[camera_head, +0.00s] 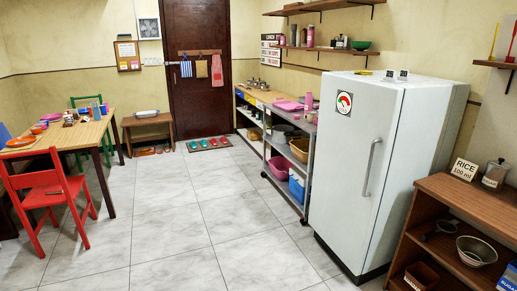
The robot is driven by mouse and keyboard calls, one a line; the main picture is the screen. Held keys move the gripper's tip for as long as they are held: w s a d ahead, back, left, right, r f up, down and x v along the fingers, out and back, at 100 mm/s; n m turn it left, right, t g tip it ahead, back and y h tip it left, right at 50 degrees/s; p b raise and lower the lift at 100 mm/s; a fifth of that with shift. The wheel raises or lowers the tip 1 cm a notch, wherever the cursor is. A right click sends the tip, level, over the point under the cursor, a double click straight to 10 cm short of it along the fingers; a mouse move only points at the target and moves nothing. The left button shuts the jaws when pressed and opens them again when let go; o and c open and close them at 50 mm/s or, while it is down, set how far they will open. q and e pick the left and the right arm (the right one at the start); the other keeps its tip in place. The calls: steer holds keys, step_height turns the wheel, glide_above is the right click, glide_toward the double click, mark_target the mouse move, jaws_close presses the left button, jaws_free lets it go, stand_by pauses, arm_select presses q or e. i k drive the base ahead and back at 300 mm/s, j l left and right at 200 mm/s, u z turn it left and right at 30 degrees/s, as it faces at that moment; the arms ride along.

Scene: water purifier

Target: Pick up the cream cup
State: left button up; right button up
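I cannot make out a cream cup for certain in the head view. Small cups and dishes stand on the wooden dining table (70,137) at the left, among them a blue cup (97,113), but most are too small to tell apart. More small items stand on the far counter and the wall shelves. Neither of my grippers is in view.
A red chair (50,190) stands at the table's near side. A white fridge (345,150) and a shelf cart (285,180) line the right side, with a brown shelf unit (430,230) nearer. The tiled floor (190,220) between is clear. A dark door (197,110) is at the back.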

mark_target(311, 115)
steer(key=i+z, duration=0.15)
steer(key=i, duration=0.35)
steer(key=i+j+z, duration=0.15)
steer(key=i, duration=0.35)
steer(key=i+j+z, duration=0.15)
steer(key=i, duration=0.35)
steer(key=i+j+z, duration=0.15)
steer(key=i, duration=0.3)
steer(key=i+j+z, duration=0.45)
steer(key=z, duration=0.45)
steer(key=i+j+z, duration=0.25)
steer(key=j+z, duration=0.3)
steer(key=i+j+z, duration=0.25)
steer(key=j, duration=0.15)
steer(key=j+z, duration=0.25)
steer(key=k+j, duration=0.05)
steer(key=j, duration=0.05)
